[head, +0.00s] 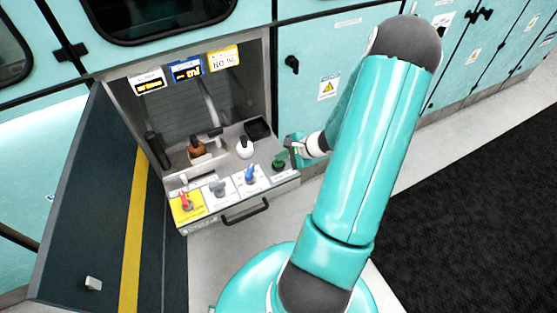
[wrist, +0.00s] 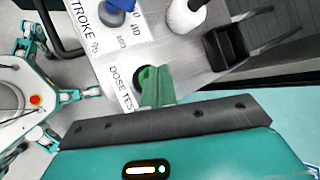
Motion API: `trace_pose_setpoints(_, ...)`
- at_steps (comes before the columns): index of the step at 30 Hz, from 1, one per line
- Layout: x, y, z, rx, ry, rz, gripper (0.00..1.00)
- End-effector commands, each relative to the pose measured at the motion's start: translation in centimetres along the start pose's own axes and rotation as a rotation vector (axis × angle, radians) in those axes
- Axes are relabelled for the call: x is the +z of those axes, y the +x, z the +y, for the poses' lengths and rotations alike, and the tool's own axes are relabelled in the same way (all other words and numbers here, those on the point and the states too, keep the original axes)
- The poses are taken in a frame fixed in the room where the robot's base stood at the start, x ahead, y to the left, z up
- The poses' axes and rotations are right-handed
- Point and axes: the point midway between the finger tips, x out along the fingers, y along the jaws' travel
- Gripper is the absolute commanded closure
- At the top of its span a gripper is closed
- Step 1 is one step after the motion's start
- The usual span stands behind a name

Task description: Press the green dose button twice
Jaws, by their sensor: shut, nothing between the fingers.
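The green dose button (head: 279,164) stands at the right end of the sloped panel front in the head view. In the wrist view a dark green round part of the button (wrist: 146,74) shows beside the "DOSE TES…" label, mostly hidden by my fingers. My gripper (head: 291,153) is just above and to the right of the button in the head view. In the wrist view my gripper (wrist: 157,77) has its green fingers together, empty, with the tips overlapping the button. I cannot tell whether they touch it or whether it is pushed down.
Left of the button are a blue knob (head: 251,174), a grey knob (head: 218,188) and a red switch on yellow (head: 186,200). Behind stand a white-topped lever (head: 245,148) and a brown lever (head: 197,148). A handle (head: 246,211) juts out below. An open door (head: 100,190) stands left.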

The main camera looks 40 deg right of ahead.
Motion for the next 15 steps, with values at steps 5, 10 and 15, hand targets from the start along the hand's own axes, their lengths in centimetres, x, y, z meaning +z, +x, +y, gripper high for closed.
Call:
trace_pose_setpoints(5,-0.11,0.17,0.14,0.001,0.001,0.000,1.00)
trace_pose_setpoints(10,-0.20,0.30,0.25,0.001,0.000,0.000,1.00)
trace_pose_setpoints(15,-0.30,0.42,0.35,0.001,0.000,0.000,1.00)
